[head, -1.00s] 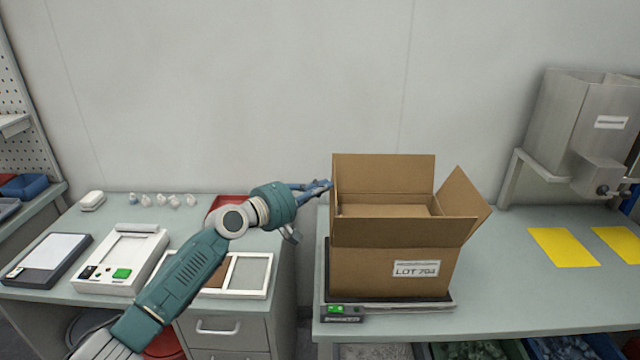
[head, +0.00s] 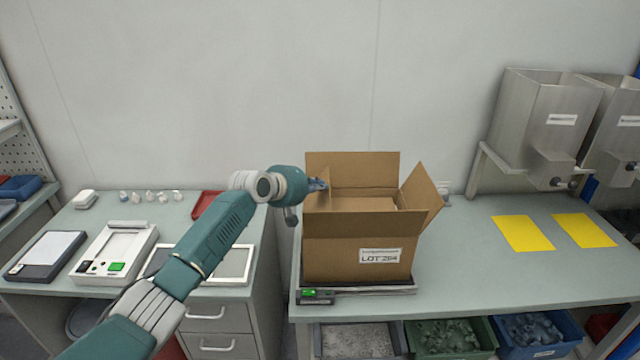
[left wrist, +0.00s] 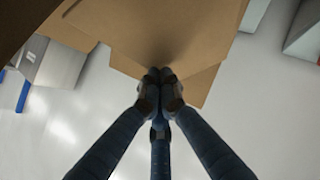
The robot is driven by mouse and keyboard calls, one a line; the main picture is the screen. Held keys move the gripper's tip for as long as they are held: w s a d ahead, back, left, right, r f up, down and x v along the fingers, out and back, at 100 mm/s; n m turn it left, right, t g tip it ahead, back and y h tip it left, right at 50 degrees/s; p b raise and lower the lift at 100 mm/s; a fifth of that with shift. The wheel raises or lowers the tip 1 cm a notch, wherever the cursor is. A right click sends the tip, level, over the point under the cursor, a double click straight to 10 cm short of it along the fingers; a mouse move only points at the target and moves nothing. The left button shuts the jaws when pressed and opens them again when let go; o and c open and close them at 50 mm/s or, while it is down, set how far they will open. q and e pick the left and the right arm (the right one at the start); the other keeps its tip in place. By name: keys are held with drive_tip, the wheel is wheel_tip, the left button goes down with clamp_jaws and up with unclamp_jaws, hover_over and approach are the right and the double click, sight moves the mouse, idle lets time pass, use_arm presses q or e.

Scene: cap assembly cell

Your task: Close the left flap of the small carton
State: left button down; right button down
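The small carton (head: 340,262), brown with a LOT label, stands upright on a scale. Its back flap (head: 352,168) stands up, its right flap (head: 422,196) leans outward, and its front flap (head: 350,225) is raised. The left flap (head: 320,202) is seen nearly edge-on and partly hidden by my left gripper (head: 319,185), which is at the carton's upper left edge. In the left wrist view the fingertips (left wrist: 160,76) are together against a brown cardboard panel (left wrist: 185,35), with nothing seen between them. My right gripper is out of view.
The scale (head: 355,291) sits at the left end of the right bench. Yellow sheets (head: 523,233) lie to the right, with bare bench between. Metal hoppers (head: 545,115) stand at the back right. The left bench holds a white device (head: 115,250) and a red tray (head: 207,203).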

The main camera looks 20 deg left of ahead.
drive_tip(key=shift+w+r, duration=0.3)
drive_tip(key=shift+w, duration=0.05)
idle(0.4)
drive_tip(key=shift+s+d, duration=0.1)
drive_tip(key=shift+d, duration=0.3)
